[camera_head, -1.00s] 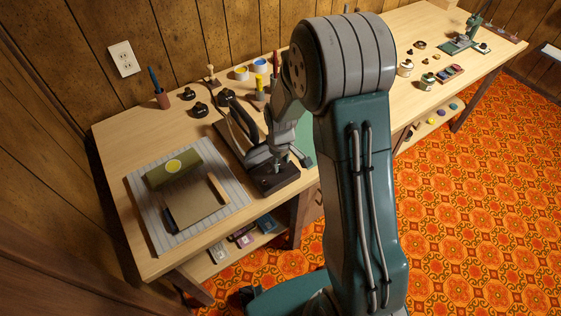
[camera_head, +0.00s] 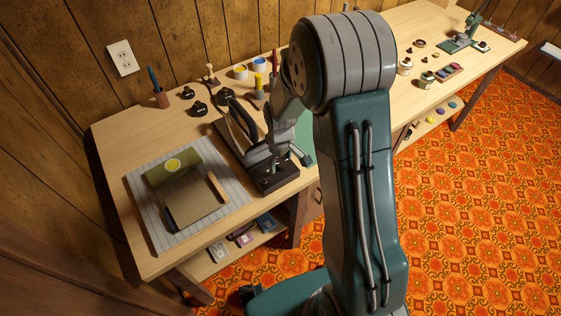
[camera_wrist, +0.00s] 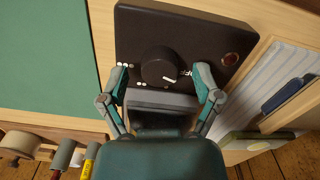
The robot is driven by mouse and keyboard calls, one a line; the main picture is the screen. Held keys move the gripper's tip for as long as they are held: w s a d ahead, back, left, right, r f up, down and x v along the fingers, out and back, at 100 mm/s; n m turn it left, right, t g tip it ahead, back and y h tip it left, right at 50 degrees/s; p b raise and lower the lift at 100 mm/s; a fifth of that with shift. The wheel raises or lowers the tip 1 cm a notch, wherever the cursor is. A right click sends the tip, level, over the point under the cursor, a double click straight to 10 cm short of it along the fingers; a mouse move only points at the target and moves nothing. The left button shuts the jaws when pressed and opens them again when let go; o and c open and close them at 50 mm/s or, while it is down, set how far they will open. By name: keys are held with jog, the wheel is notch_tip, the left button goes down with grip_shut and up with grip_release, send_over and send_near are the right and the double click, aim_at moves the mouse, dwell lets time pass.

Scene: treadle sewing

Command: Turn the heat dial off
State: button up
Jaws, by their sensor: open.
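The heat dial (camera_wrist: 158,66) is a round black knob on a dark control box (camera_wrist: 190,27), seen from above in the wrist view. A white pointer line on the knob points toward the lower right of that view. Small white marks sit on the box to the left of and around the dial. My gripper (camera_wrist: 161,78) is open, with one finger on each side of the dial and a visible gap to it. In the head view the box (camera_head: 279,183) stands at the table's front edge, with my gripper (camera_head: 273,166) over it, hiding the dial.
A dark red round lamp or button (camera_wrist: 231,59) sits on the box. A striped mat (camera_head: 148,219) with a folded green cloth (camera_head: 172,167) and a tan pad lies to the left. Paint pots and dark knobs stand behind. A green mat (camera_wrist: 45,55) lies beside the box.

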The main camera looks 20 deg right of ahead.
aim_at(280, 163)
notch_tip(280, 163, up, 12)
jog(key=shift+f, duration=0.2)
dwell(0.4)
